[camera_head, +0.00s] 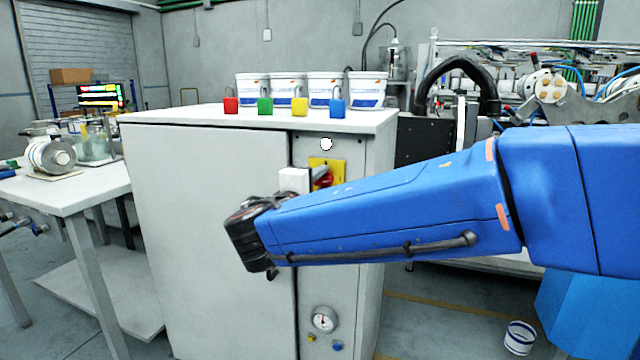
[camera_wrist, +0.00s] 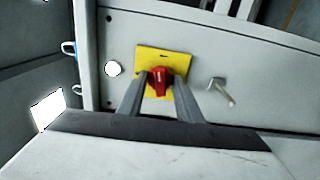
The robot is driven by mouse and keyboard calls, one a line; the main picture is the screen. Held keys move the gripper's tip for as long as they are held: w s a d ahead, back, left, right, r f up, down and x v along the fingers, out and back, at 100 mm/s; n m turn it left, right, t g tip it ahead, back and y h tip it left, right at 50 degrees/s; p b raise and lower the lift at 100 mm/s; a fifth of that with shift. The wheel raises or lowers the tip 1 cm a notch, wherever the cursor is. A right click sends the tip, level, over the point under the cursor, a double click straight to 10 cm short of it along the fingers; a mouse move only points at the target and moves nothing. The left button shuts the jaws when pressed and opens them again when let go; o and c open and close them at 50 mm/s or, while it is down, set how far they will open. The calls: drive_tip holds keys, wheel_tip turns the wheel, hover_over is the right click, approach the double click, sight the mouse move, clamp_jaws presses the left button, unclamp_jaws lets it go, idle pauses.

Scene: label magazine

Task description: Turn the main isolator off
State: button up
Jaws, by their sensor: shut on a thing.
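The main isolator is a red rotary knob (camera_wrist: 159,80) on a yellow plate (camera_wrist: 181,60), mounted on the grey cabinet front. In the head view the yellow plate (camera_head: 338,165) shows at the cabinet's upper right, with the red knob (camera_head: 325,179) partly hidden by my gripper. My gripper (camera_wrist: 160,88) has its two grey fingers on either side of the knob, shut on it. A white mark on the knob points roughly along the fingers' length in the wrist view. The gripper also shows in the head view (camera_head: 318,174), behind my blue arm.
The cabinet (camera_head: 210,190) carries several white buckets and red, green, yellow and blue padlocks on top. A white round lamp (camera_wrist: 112,68) and a metal handle (camera_wrist: 221,91) flank the plate. A gauge (camera_head: 324,319) sits low on the cabinet. A table (camera_head: 90,185) stands left.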

drive_tip(key=n, duration=1.1)
drive_tip(key=shift+f, duration=0.1)
drive_tip(key=shift+n, duration=2.1)
drive_tip(key=o, duration=1)
drive_tip(key=shift+o, duration=0.2)
drive_tip(key=v, duration=1.7)
drive_tip(key=shift+s, duration=0.2)
